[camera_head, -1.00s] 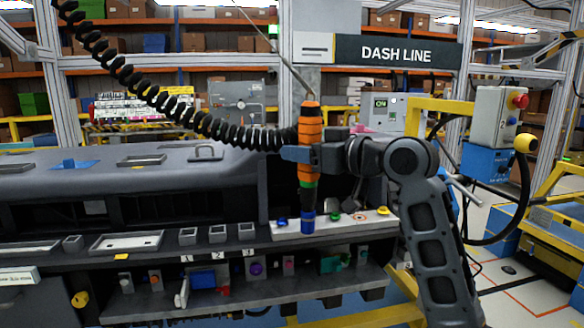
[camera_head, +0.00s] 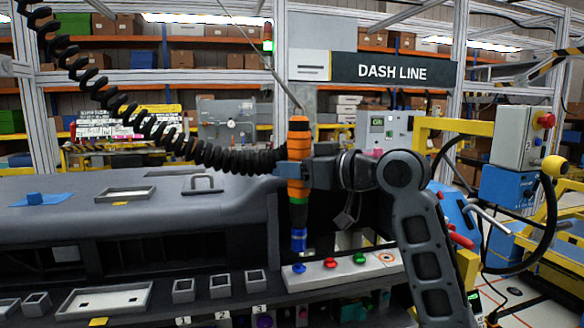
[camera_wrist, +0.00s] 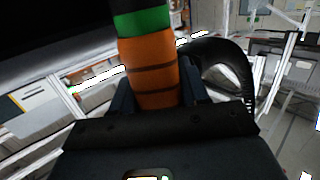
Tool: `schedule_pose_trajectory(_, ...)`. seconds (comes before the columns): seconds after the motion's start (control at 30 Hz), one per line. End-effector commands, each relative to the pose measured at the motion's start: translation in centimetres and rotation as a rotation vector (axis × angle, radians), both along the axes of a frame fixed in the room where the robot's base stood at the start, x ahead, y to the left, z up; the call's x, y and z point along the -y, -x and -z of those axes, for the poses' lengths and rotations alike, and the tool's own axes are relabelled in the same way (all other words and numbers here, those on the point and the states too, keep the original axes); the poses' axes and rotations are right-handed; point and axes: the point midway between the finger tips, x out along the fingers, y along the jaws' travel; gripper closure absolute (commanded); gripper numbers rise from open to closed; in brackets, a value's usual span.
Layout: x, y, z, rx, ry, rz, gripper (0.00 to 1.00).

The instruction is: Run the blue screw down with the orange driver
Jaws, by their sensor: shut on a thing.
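The orange driver (camera_head: 298,170) hangs upright, with a green band and a blue tip at its lower end. My gripper (camera_head: 305,168) is shut around its orange body. In the wrist view the driver (camera_wrist: 150,65) stands between the jaws (camera_wrist: 155,98), and its tip is out of sight. The blue screw (camera_head: 299,268) is at the left end of a white strip (camera_head: 345,275). The driver's tip shows straight above the screw in the head view, with a visible gap. Whether they line up in depth I cannot tell.
A red screw (camera_head: 330,264) and a green screw (camera_head: 359,258) stand on the same strip, right of the blue one. A black coiled hose (camera_head: 120,105) runs from upper left to the driver. The grey dashboard (camera_head: 130,220) fills the left. A control box (camera_head: 520,135) stands right.

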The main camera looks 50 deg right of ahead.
Motion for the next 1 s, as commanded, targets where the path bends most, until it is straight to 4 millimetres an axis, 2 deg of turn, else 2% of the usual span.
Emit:
schedule_pose_trajectory(0.33, 0.0, 0.1, 0.1, 0.004, -0.004, -0.001, 1.0)
schedule_pose_trajectory(1.0, 0.1, 0.1, 2.7, 0.004, -0.004, 0.001, 1.0)
